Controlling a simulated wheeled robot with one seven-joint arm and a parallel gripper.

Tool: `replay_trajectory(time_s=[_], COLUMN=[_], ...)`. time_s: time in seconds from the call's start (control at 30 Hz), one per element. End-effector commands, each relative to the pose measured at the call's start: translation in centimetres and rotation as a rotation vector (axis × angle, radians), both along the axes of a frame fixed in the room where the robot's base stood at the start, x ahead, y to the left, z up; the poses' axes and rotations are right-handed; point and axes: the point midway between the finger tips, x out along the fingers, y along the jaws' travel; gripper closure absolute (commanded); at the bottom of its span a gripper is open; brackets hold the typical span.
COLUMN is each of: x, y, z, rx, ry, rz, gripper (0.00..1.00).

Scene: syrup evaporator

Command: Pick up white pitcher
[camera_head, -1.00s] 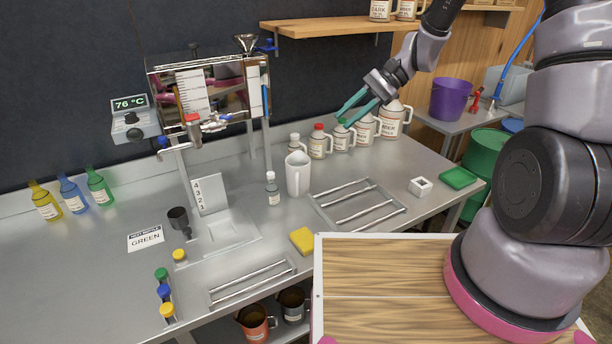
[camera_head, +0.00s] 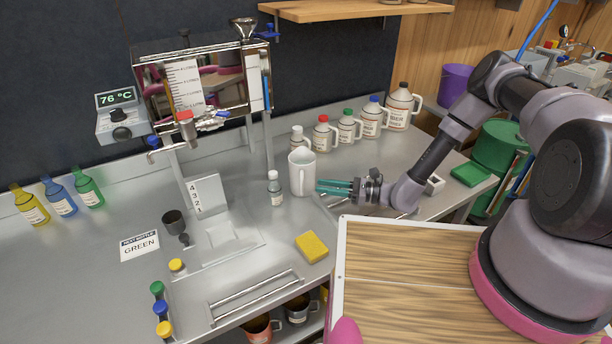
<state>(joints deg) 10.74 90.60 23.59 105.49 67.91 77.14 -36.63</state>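The pitcher is not visibly lifted or tilted.
A row of several labelled jugs (camera_head: 348,126) stands behind the pitcher. A yellow sponge (camera_head: 311,247) lies in front. The evaporator tank (camera_head: 195,85) with its tap (camera_head: 187,128) stands left. A wooden board (camera_head: 400,262) fills the foreground right. A white cube (camera_head: 434,184) sits behind my forearm.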

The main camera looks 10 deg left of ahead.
Motion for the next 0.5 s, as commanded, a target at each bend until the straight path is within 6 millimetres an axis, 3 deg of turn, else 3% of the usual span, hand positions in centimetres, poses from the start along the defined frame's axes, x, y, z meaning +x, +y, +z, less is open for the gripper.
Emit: replay_trajectory(time_s=[0.3,0.5], x=[0.2,0.3], y=[4.5,5.8], z=[-0.2,-0.1], rx=[0.003,0.003], ry=[0.004,0.004], rz=[-0.002,-0.003], gripper=[0.70,0.70])
